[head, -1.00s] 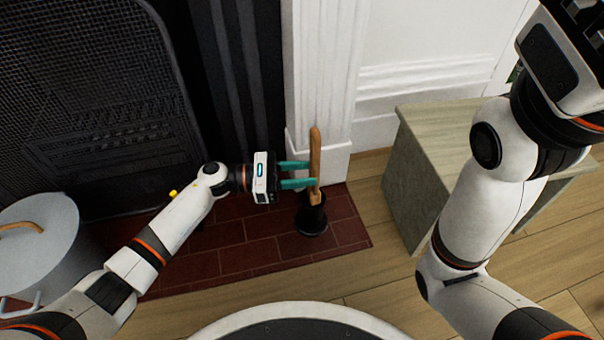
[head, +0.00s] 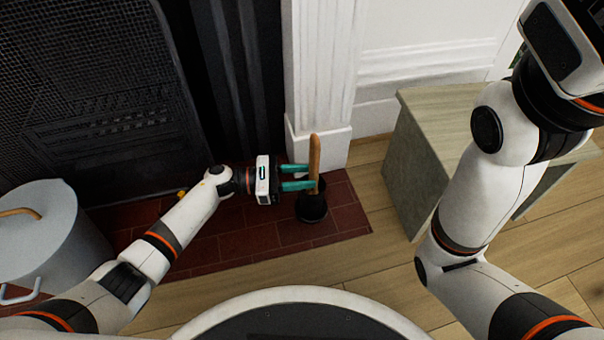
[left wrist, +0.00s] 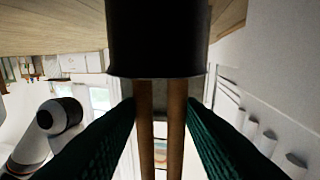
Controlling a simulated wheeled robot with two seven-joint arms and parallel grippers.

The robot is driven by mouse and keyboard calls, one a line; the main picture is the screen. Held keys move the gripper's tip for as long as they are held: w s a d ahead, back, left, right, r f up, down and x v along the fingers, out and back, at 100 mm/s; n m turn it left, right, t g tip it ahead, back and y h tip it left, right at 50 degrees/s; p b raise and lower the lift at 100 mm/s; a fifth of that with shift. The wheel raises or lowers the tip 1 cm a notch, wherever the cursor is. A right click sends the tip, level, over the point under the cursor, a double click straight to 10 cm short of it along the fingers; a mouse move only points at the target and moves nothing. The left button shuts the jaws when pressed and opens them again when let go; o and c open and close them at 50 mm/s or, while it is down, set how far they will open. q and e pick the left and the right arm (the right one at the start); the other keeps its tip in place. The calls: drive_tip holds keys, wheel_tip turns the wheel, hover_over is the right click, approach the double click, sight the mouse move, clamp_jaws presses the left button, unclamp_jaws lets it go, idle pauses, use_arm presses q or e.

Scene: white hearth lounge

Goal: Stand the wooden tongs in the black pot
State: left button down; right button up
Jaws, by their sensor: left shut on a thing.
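The wooden tongs (head: 315,155) are close to upright above the black pot (head: 312,212), which stands on the red brick hearth. My left gripper (head: 309,178) is shut on the tongs from the left, just above the pot's rim. In the left wrist view, which looks upside down, the two wooden legs of the tongs (left wrist: 160,125) run between my green fingers (left wrist: 162,130) and pass out of sight at the rim of the black pot (left wrist: 157,40). Their lower ends are hidden, seemingly inside the pot. My right gripper's fingers are out of frame.
A grey lidded pot (head: 40,235) stands at the left. The dark fireplace screen (head: 95,100) and a white pillar (head: 322,70) rise behind the hearth (head: 250,225). A grey-green box-like stand (head: 420,170) is at the right, with open wood floor before it.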

use_arm(q)
drive_tip(key=shift+w, duration=0.1)
drive_tip(key=c, duration=0.9)
unclamp_jaws()
drive_tip(key=shift+a, duration=0.1)
drive_tip(key=shift+a, duration=0.25)
drive_tip(key=a+p, duration=0.1)
drive_tip(key=a, duration=0.2)
drive_tip(key=s+a+p, duration=0.1)
drive_tip(key=a, duration=0.3)
drive_tip(key=a+p, duration=0.2)
drive_tip(key=a, duration=0.2)
drive_tip(key=shift+s+a+f, duration=0.15)
drive_tip(key=shift+s+f, duration=0.05)
drive_tip(key=shift+s, duration=0.05)
